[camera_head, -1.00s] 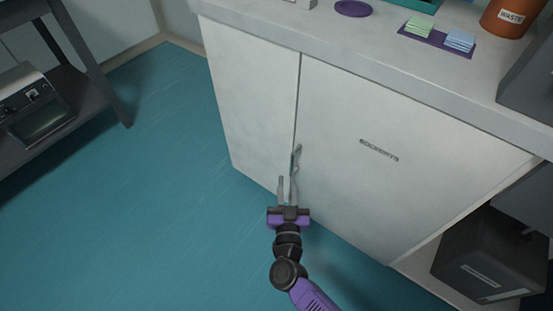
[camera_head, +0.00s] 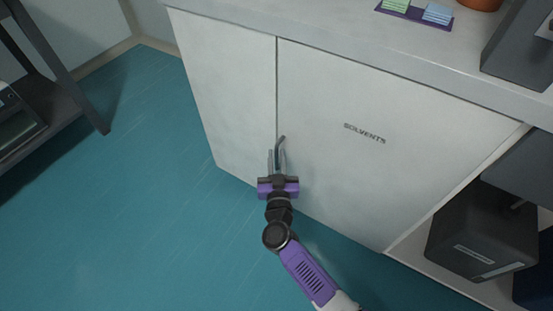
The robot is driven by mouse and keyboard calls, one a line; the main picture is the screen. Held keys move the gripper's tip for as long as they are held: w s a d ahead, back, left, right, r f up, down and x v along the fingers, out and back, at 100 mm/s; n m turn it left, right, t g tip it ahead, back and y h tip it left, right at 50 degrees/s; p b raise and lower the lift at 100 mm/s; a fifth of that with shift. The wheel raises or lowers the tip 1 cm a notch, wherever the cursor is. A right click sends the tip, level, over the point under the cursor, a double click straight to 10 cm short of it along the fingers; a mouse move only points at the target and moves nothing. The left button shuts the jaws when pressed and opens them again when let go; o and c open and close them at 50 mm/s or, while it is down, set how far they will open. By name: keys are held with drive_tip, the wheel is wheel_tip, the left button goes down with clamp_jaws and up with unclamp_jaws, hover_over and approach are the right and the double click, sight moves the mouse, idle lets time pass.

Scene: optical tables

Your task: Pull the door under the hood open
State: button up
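The white cabinet door (camera_head: 345,170) marked "SOLVENTS" stands below the worktop in the head view. It looks closed, with its left edge along the seam beside a second white panel (camera_head: 225,95). A thin grey upright handle (camera_head: 281,143) is on the door near this seam. My gripper (camera_head: 277,154) points at the door at the handle's height. Its two fingers are apart, one on each side of the handle's lower part as seen from here. The lower end of the handle is partly hidden by the fingers, and I cannot tell whether they touch it.
Right of the door is an open bay with a dark container (camera_head: 480,240). The worktop (camera_head: 330,52) above carries a purple tray with note pads (camera_head: 415,14) and a grey box (camera_head: 520,55). A dark shelf rack (camera_head: 50,105) stands at left. The teal floor (camera_head: 140,210) before the cabinet is clear.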

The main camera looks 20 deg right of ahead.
clamp_jaws()
idle(1.4)
